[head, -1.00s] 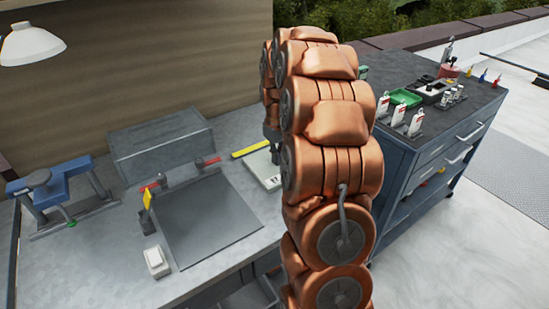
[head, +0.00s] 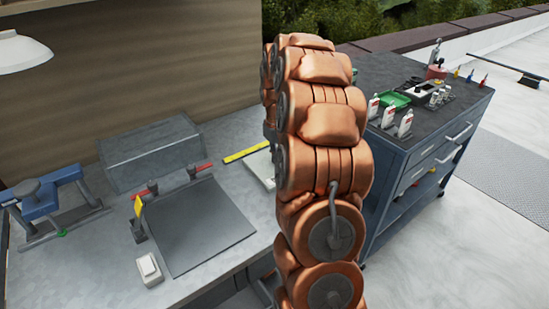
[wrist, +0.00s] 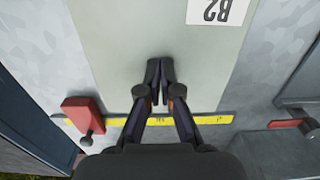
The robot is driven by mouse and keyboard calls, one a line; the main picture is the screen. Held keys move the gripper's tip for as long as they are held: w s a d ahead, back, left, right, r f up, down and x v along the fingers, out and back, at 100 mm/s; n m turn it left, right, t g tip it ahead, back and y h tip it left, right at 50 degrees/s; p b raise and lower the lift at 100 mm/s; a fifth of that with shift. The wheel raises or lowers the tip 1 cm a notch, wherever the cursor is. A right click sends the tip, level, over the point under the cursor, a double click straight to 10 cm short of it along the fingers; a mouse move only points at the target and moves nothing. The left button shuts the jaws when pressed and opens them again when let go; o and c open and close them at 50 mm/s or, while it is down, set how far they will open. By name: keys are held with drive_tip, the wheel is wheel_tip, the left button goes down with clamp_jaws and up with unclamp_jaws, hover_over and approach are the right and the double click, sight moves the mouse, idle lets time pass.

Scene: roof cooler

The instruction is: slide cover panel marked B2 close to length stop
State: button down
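The pale grey-green panel marked B2 (wrist: 130,45) lies flat on the bench in the wrist view, its label at the upper right. Its lower edge is at the yellow scale strip (wrist: 215,119). A red block with a dark knob (wrist: 82,112) sits at the strip's left end, beside the panel's lower left corner. My gripper (wrist: 160,75) has its fingertips together over the lower part of the panel, with nothing between them. I cannot tell whether they touch it. In the head view my arm hides the gripper and most of the panel (head: 262,166).
A grey case (head: 150,152) stands behind. A blue clamp (head: 45,190) is far left; a tool cart (head: 410,160) stands right.

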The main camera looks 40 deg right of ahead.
drive_tip(key=shift+s+d+f, duration=0.1)
drive_tip(key=shift+d+f, duration=0.1)
drive_tip(key=shift+d, duration=0.75)
drive_tip(key=shift+d, duration=0.25)
drive_tip(key=shift+r, duration=0.15)
idle(1.0)
drive_tip(key=shift+r+p, duration=0.75)
drive_tip(key=shift+r, duration=2.75)
